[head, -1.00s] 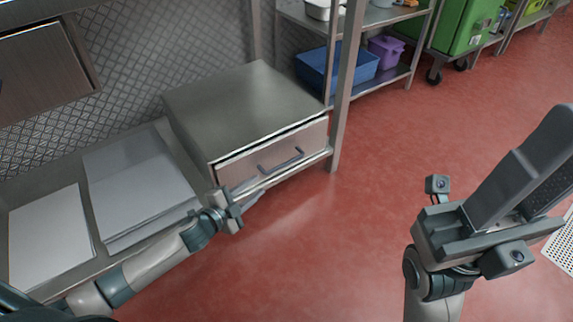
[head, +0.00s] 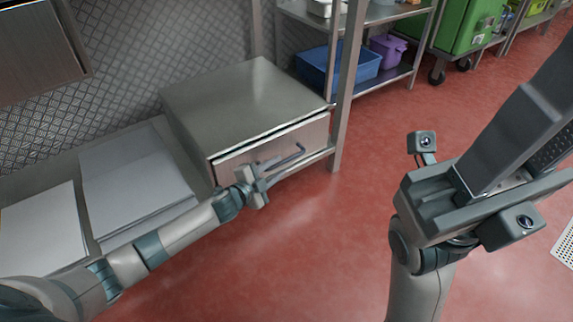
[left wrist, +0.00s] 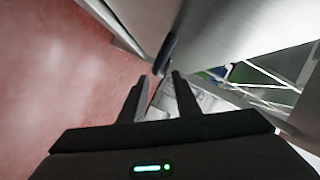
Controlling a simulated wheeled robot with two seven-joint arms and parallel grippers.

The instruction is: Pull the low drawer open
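The low drawer (head: 305,134) is the front of a steel cabinet on the low shelf, left of centre in the head view. A dark gap runs along its top edge; I cannot tell whether it is slightly out. Its dark bar handle (head: 290,157) is partly hidden by my left gripper (head: 270,173), which is at the handle's left part. In the left wrist view, the handle (left wrist: 166,54) lies just beyond and between the two spread fingertips (left wrist: 160,82). No grip on it shows. My right gripper (head: 520,125) is raised at the right, away from the drawer.
A steel shelf post (head: 347,90) stands right of the cabinet (head: 240,100). White boards (head: 135,180) lie on the shelf at left. A blue bin (head: 335,68) and purple bucket (head: 388,50) sit behind. The red floor (head: 340,230) in front is clear.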

